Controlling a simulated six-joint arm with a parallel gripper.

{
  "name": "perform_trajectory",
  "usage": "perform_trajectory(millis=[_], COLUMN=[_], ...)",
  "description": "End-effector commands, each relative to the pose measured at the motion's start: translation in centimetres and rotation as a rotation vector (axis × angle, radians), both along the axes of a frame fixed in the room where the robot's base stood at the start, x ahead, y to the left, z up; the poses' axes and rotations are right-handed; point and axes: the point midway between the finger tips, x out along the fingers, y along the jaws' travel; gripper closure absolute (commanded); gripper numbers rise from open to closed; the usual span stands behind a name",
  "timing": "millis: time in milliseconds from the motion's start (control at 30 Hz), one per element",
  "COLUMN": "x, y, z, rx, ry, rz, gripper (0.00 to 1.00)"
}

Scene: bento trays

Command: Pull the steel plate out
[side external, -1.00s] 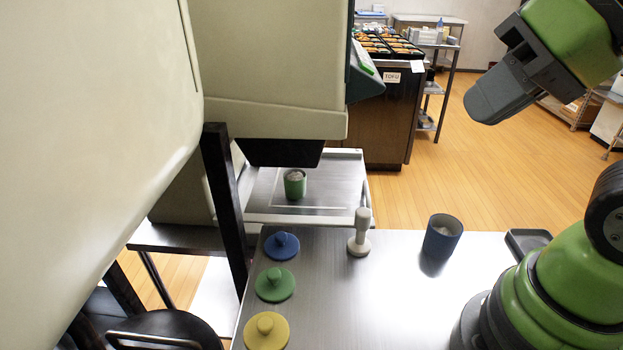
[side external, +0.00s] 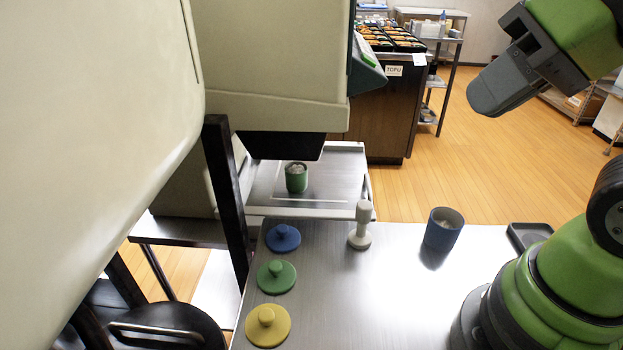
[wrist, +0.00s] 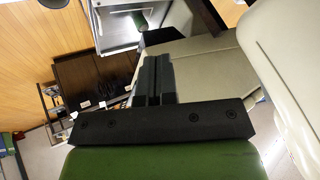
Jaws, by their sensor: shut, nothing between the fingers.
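The steel plate (side external: 335,205) lies flat under the tall beige machine, with its front part out beyond the machine's dark nozzle. A green cup (side external: 296,178) with pale contents stands on it, below the nozzle. In the wrist view the plate (wrist: 104,22) shows at the top, with the green cup (wrist: 155,38) partly hidden at its edge. My gripper (wrist: 152,78) is shut and empty in the wrist view. In the side view my gripper (side external: 486,100) is high at the right, well apart from the plate, its fingers pointing down and left.
Blue, green and yellow lids (side external: 276,276) lie in a row on the steel table (side external: 350,300). A white tamper (side external: 361,228) and a blue cup (side external: 443,231) stand upright near its back edge. A dark tray (side external: 528,236) is at the right. The table's middle is clear.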

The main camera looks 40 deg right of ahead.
Motion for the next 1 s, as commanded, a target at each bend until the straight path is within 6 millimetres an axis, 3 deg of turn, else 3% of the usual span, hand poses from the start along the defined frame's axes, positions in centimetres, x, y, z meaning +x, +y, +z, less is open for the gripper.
perform_trajectory(millis=[33,200,267,467,700,1000], x=[0.0,1.0,2.2,8.3,15.1,19.5], y=[0.0,-0.5,-1.0,-4.5,-9.6,-14.9], z=[0.0,0.0,-0.2,-2.0,-7.7,-17.9], rx=[0.0,-0.011,-0.021,-0.078,-0.121,-0.114], ry=[0.0,0.014,0.03,0.093,0.159,0.218], rz=[0.0,-0.026,-0.057,-0.198,-0.334,-0.438], gripper=[0.98,0.61,0.61,0.61,0.61,0.61])
